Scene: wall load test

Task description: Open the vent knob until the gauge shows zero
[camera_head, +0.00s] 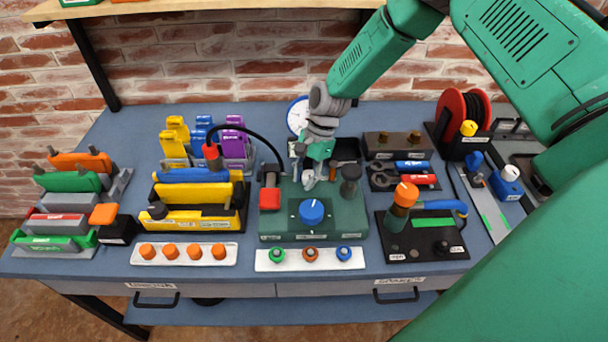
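A dark green test unit (345,222) stands mid-bench with a large blue knob (311,211) on its front panel. A black knob (350,180) stands at its right. I cannot tell which of these, if either, is the vent knob. A round white gauge (297,112) stands behind, partly hidden by my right wrist; its reading is not legible. My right gripper (314,179) reaches down over the back of the unit, behind the blue knob and left of the black knob. Its fingers are small and partly hidden, so its opening and any contact are unclear. My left gripper is not in view.
A black plate with an orange-capped handle (405,195) stands at right. White strips with orange buttons (184,253) and coloured knobs (310,258) lie in front. Yellow and blue holders (195,190) crowd the left.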

